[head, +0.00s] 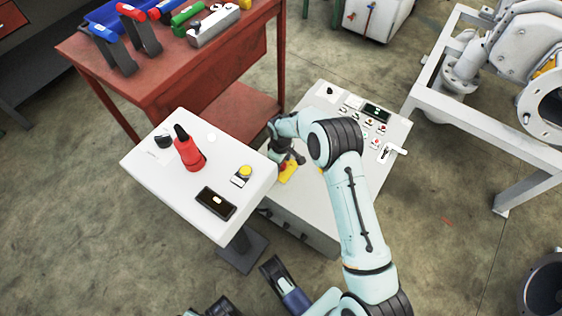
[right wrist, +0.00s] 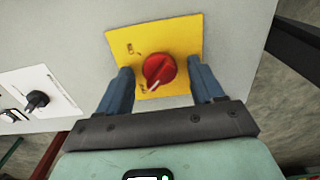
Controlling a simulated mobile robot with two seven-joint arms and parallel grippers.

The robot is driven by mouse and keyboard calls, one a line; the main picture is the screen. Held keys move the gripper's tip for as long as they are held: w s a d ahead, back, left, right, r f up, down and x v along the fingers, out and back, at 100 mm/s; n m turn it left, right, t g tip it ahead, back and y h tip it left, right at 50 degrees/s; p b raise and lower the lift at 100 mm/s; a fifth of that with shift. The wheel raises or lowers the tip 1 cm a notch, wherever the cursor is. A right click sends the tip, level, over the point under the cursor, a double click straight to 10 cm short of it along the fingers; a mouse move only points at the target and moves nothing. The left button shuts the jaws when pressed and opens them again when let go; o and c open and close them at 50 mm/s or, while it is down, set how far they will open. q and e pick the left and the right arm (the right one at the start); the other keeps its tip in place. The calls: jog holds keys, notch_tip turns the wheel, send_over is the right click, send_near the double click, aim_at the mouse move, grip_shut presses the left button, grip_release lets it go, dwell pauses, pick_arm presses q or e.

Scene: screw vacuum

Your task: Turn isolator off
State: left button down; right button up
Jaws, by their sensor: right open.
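The isolator is a round red knob (right wrist: 159,70) on a yellow plate (right wrist: 185,32) in the right wrist view. The knob's white mark points to the lower left, towards a small label that is hard to read. My right gripper (right wrist: 160,66) is open, with one blue finger on each side of the knob and visible gaps between. In the head view the yellow plate (head: 288,173) shows on the grey control cabinet (head: 320,222), with my right gripper (head: 289,162) over it. The knob is mostly hidden there.
A white pedestal panel (head: 181,190) with a red lever (head: 189,153) and a yellow button (head: 245,171) stands left of the cabinet. A black switch (right wrist: 37,100) is left of the isolator. A red tool bench (head: 165,65) stands behind; a white frame (head: 480,143) is at right.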

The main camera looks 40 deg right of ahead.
notch_tip(320, 180, up, 6)
jog(key=shift+w+r+p, duration=0.1)
jog(key=shift+r+p, duration=0.05)
jog(key=shift+p, duration=0.65)
pick_arm(q)
jog(key=shift+h, duration=0.3)
jog(key=r, duration=0.1)
jog(key=d+r+p, duration=0.1)
jog(key=r, duration=0.1)
jog(key=s+d+r, duration=0.1)
jog(key=shift+r, duration=0.15)
pick_arm(e)
notch_tip(320, 180, up, 7)
pick_arm(q)
jog(key=shift+p, duration=0.35)
pick_arm(e)
jog(key=shift+r, duration=0.1)
